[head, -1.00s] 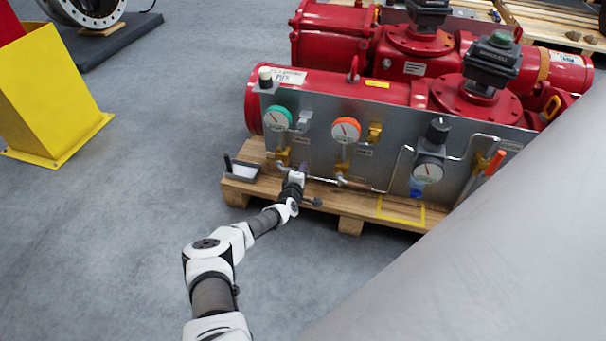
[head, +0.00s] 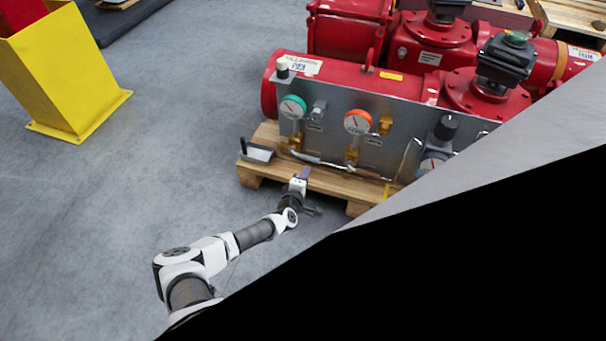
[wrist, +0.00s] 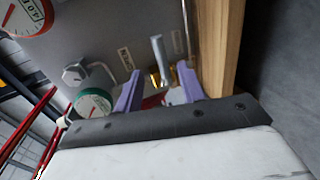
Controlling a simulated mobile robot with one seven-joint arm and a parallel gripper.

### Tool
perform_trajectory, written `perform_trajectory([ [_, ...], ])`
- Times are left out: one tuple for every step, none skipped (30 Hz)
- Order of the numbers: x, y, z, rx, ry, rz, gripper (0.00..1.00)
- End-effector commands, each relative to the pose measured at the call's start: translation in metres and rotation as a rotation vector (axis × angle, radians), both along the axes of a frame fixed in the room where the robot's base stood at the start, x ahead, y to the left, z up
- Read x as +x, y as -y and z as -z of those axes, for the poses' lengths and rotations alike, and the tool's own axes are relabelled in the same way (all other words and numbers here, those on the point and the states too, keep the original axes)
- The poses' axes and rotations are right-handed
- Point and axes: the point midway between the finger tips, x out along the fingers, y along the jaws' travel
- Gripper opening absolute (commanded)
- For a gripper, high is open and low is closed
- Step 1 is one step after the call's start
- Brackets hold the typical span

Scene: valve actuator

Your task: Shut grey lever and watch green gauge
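The green-rimmed gauge (head: 292,107) is at the panel's left; its white face also shows in the wrist view (wrist: 92,103). Its reading is too small to tell. A grey lever (wrist: 158,52) stands by a brass fitting low on the panel, between my fingertips in the wrist picture. In the head view the lever is too small to make out. My gripper (head: 303,173) is in front of the panel, over the pallet's near edge. Its two purple fingers (wrist: 160,70) are open with nothing held. I cannot tell how far the lever is from the tips.
An orange-rimmed gauge (head: 358,122) and brass valve (head: 385,124) are to the right on the grey panel (head: 335,140). A wooden pallet (head: 330,183) carries it, with red actuators behind. A yellow stand (head: 70,80) is at the left.

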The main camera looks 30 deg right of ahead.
Motion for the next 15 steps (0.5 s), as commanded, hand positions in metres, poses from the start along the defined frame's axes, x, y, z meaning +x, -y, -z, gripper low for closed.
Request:
perform_trajectory([
  [-0.003, -0.006, -0.004, 0.000, -0.001, -0.001, 0.39],
  [-0.005, -0.008, -0.005, 0.000, 0.000, -0.002, 0.39],
  [-0.008, -0.011, -0.005, 0.000, 0.000, -0.001, 0.39],
  [-0.009, -0.012, -0.005, -0.001, 0.001, -0.001, 0.39],
  [-0.010, -0.014, -0.006, -0.001, 0.001, -0.001, 0.39],
  [-0.011, -0.015, -0.006, 0.000, 0.001, -0.002, 0.39],
  [-0.011, -0.016, -0.006, 0.000, 0.001, -0.002, 0.39],
  [-0.012, -0.016, -0.006, -0.001, 0.001, -0.001, 0.39],
  [-0.012, -0.016, -0.005, -0.001, 0.001, -0.001, 0.39],
  [-0.013, -0.016, -0.005, -0.001, 0.001, -0.001, 0.39],
  [-0.013, -0.016, -0.005, 0.000, 0.002, -0.001, 0.39],
  [-0.013, -0.016, -0.005, 0.000, 0.002, -0.001, 0.39],
  [-0.013, -0.016, -0.005, 0.000, 0.001, 0.000, 0.39],
  [-0.013, -0.016, -0.005, 0.000, 0.002, -0.001, 0.39],
  [-0.012, -0.016, -0.005, 0.000, 0.002, -0.001, 0.39],
])
